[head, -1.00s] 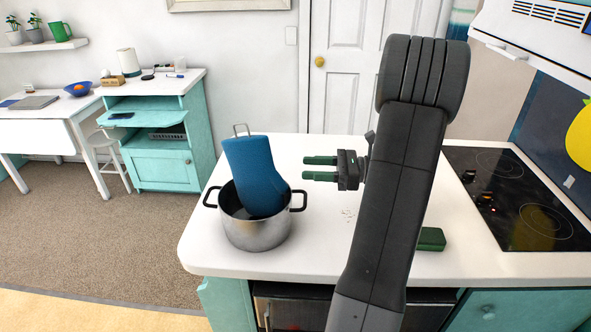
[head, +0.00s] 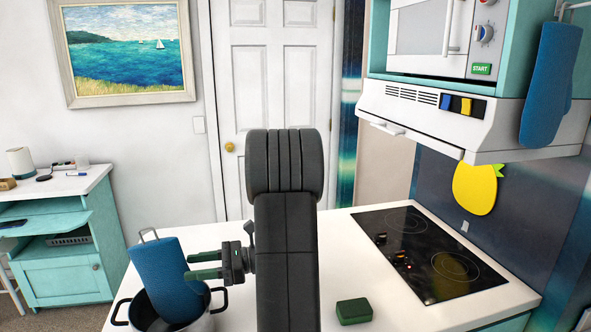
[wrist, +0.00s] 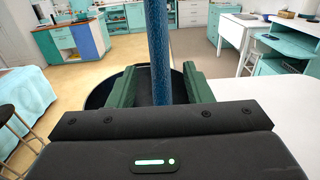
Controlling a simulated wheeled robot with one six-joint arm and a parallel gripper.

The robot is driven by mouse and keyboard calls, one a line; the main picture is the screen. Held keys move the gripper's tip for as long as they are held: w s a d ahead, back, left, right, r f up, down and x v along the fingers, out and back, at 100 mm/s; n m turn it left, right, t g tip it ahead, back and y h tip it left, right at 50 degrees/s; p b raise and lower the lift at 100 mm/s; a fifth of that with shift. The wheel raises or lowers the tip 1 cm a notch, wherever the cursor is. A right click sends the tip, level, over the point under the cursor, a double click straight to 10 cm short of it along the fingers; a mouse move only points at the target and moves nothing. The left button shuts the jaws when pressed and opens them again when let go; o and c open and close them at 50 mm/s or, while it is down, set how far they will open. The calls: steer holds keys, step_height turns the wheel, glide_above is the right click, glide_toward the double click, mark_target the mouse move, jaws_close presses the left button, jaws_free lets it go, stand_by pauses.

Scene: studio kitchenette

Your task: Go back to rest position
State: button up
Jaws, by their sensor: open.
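My gripper (head: 192,266) is open, its green fingers pointing left above the counter. A blue oven mitt (head: 165,285) stands tilted in a metal pot (head: 203,324) at the lower left of the head view; the pot is partly cut off by the frame edge. In the head view the fingertips overlap the mitt's right edge. In the wrist view the mitt (wrist: 159,45) stands upright between the two spread fingers, with gaps on both sides. The dark pot rim (wrist: 97,97) shows beyond the fingers. I cannot tell whether any finger touches the mitt.
A green block (head: 354,311) lies on the white counter (head: 335,262), right of my arm. The cooktop (head: 425,255) is farther right, under a range hood (head: 440,115). Another blue mitt (head: 551,80) hangs at upper right. A white door (head: 272,90) is behind.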

mark_target(173, 269)
steer(key=p+x, duration=0.1)
steer(key=x, duration=0.4)
steer(key=shift+s+a+r+p, duration=0.15)
steer(key=shift+s+p, duration=0.05)
steer(key=shift+p, duration=0.1)
steer(key=shift+a, duration=0.25)
steer(key=shift+r, duration=0.55)
